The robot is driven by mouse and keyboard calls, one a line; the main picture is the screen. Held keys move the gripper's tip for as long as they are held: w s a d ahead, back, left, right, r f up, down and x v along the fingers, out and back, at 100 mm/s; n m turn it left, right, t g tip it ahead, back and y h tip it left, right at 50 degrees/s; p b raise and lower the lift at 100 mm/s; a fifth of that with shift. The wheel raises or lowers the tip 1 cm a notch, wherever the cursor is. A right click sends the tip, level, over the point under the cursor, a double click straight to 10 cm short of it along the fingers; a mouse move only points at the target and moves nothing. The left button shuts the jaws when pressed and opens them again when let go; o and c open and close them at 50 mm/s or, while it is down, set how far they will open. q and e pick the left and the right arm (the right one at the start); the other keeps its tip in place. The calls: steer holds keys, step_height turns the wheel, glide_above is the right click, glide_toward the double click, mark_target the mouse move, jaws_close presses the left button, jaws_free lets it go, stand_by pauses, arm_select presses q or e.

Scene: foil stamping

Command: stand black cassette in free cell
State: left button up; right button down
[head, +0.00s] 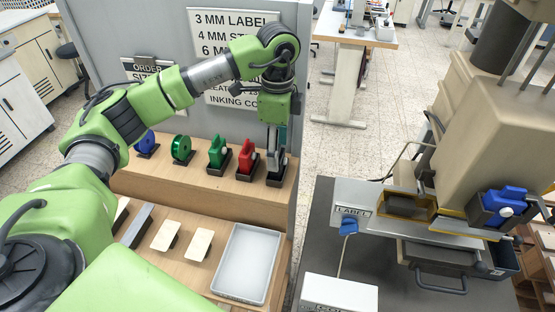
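My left gripper (277,145) points down over the right end of a row of dark cells on the wooden shelf. A narrow dark and grey piece, which looks like the black cassette (271,160), stands upright between or just below its fingers. The piece is at the last cell (275,180); I cannot tell whether it is fully seated. The fingers overlap it, so their grip is unclear. To its left, a red cassette (246,157) and a green cassette (216,151) stand in their own cells. My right gripper is not in view.
A green reel (181,149) and a blue reel (146,141) stand farther left. A grey panel (180,95) with signs rises behind the shelf. An empty-looking grey tray (247,262) lies in front. A stamping machine (470,130) with a blue cassette (505,203) stands right.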

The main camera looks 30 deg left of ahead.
arm_select(q)
step_height(320, 180, up, 7)
steer(key=shift+r+b, duration=0.1)
steer(key=shift+b, duration=0.7)
steer(key=shift+r, duration=0.75)
steer(key=shift+f, duration=0.1)
